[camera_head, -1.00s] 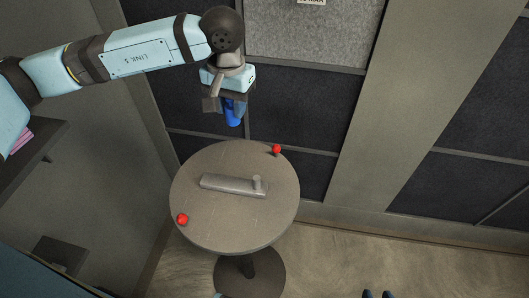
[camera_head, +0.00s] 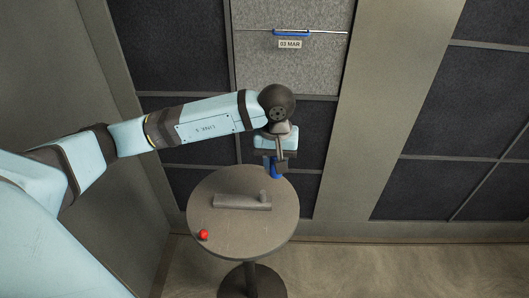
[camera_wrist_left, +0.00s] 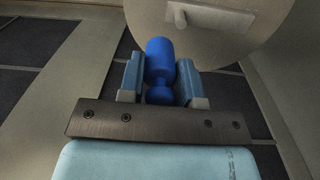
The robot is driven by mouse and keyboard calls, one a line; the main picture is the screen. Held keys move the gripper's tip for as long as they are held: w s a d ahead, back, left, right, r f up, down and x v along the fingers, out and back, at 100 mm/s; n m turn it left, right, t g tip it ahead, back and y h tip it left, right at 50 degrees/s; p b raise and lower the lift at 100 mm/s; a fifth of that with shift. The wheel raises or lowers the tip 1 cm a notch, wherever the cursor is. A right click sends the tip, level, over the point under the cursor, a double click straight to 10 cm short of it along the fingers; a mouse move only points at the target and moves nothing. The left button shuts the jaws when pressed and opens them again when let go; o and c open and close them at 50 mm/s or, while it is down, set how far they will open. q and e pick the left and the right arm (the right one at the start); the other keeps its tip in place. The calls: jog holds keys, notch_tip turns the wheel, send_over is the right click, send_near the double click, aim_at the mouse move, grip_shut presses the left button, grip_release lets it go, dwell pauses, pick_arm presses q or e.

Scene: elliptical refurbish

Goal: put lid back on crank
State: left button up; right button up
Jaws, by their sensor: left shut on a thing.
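The crank (camera_head: 240,202) is a grey bar lying on a round table, with a short upright peg (camera_head: 263,195) near its right end in the head view. Its peg end also shows at the top of the left wrist view (camera_wrist_left: 215,20). My left gripper (camera_head: 278,168) is over the back right edge of the table, behind the peg. It is shut on a blue piece (camera_wrist_left: 160,58), probably the lid, with a wide cylinder, a narrow neck and a rounded end. The blue piece is apart from the crank. My right gripper is not in view.
The round table (camera_head: 235,235) stands on one dark pedestal. A red ball (camera_head: 203,234) sits near its front left edge. Dark wall panels (camera_head: 305,125) stand close behind the table. The floor to the right (camera_head: 400,270) is clear.

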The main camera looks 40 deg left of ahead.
pick_arm(q)
jog(key=a+f+n, duration=0.1)
jog(key=f, duration=0.1)
jog(key=a+f+n, duration=0.1)
jog(key=s+a+f+n, duration=0.1)
jog(key=f, duration=0.1)
jog(key=shift+a+f, duration=0.15)
jog(key=shift+f, duration=0.75)
jog(key=shift+w+f+b, duration=0.1)
jog(key=shift+f+b, duration=0.65)
jog(key=shift+b, duration=0.25)
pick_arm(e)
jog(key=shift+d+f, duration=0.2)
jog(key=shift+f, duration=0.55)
pick_arm(q)
jog(key=shift+b, duration=0.65)
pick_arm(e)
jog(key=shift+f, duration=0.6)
pick_arm(q)
jog(key=shift+f+b, duration=0.15)
jog(key=shift+b, duration=0.65)
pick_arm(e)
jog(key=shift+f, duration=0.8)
